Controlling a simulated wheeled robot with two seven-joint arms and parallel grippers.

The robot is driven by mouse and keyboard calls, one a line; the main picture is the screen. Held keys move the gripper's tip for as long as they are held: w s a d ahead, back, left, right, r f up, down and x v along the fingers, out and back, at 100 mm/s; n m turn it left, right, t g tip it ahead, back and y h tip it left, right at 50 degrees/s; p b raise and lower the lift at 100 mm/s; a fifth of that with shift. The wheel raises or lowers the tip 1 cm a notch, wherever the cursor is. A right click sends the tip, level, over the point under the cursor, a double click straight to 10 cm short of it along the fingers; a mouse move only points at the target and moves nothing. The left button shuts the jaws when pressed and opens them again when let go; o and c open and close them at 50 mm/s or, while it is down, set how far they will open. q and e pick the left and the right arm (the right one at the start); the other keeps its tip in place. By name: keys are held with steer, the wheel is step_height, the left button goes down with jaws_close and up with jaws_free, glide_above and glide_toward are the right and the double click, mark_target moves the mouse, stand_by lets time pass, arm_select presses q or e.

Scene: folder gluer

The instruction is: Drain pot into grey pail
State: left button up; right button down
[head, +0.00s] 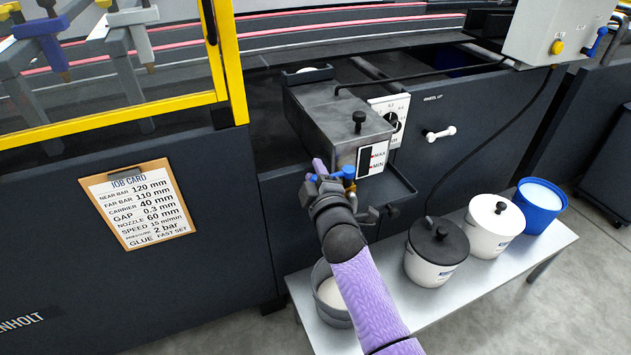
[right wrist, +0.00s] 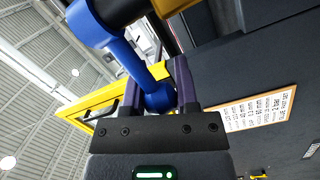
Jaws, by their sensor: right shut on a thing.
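The grey metal glue pot (head: 345,115) sits in the machine, with a black knob on its lid and a MAX/MIN level gauge on its front. A brass tap with a blue handle (head: 343,173) is at its lower front. My right gripper (head: 322,172) is shut on the blue handle; in the right wrist view the handle (right wrist: 158,98) lies between the purple fingers. The grey pail (head: 322,318) stands on the bench below, partly hidden by my right arm, with pale stuff inside. No stream from the tap is visible. My left gripper is not in view.
On the metal bench (head: 545,245) stand a black-lidded white pail (head: 436,262), a white-lidded pail (head: 492,232) and an open blue pail (head: 541,205) with white contents. A dark tray (head: 395,190) juts out below the pot. A job card (head: 138,205) hangs on the left panel.

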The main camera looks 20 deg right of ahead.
steer(key=shift+w, duration=0.1)
stand_by(0.3)
steer(key=shift+c, duration=1.8)
jaws_free()
